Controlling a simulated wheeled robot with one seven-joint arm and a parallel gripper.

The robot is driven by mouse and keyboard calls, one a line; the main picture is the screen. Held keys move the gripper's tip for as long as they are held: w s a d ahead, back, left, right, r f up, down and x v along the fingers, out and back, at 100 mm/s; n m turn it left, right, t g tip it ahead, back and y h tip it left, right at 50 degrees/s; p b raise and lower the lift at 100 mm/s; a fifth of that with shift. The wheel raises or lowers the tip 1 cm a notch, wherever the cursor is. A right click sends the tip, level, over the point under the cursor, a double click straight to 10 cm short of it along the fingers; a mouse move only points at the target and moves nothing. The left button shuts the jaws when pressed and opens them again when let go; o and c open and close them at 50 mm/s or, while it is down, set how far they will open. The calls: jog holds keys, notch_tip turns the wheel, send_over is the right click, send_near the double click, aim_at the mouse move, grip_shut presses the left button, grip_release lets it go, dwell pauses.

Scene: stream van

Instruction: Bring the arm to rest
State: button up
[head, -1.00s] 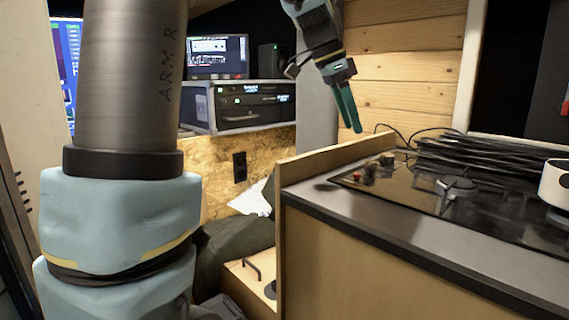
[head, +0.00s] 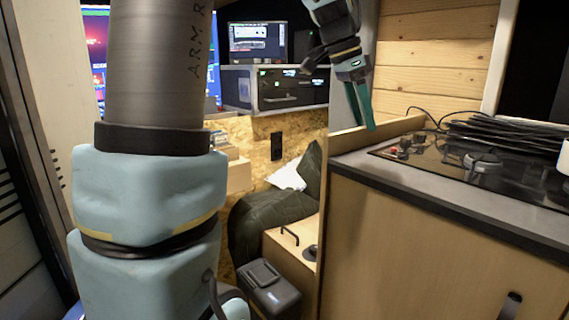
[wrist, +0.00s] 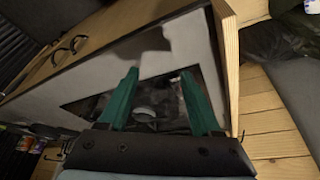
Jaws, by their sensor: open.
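My gripper (head: 360,108) has two teal fingers and points downward above the far left end of the counter in the head view. In the wrist view, my gripper (wrist: 163,98) shows its two fingers spread apart with nothing between them. Past the fingers lies the dark stove top (wrist: 90,103), set in the counter. Part of my arm fills the left of the head view.
The counter (head: 400,180) holds a stove (head: 480,165) with a coil of black cables (head: 500,133). A wooden side panel (head: 325,235) edges it. A dark green bag (head: 265,220) and a black box (head: 268,288) are beyond, below a rack unit (head: 275,88).

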jog(key=s+a+f+n+y, duration=0.1)
jog(key=s+a+f+n, duration=0.2)
jog(key=a+f+n, duration=0.35)
jog(key=s+a+f+n+t+y, duration=0.15)
jog(key=s+a+f+n, duration=0.25)
jog(key=a+f, duration=0.5)
jog(key=s+a+f+n+y, duration=0.25)
jog(key=a+f+n, duration=0.25)
jog(key=a+f, duration=0.25)
notch_tip(320, 180, up, 13)
jog(key=h+p, duration=0.1)
jog(key=p, duration=1.2)
jog(key=shift+s, duration=0.15)
jog(key=shift+a, duration=0.1)
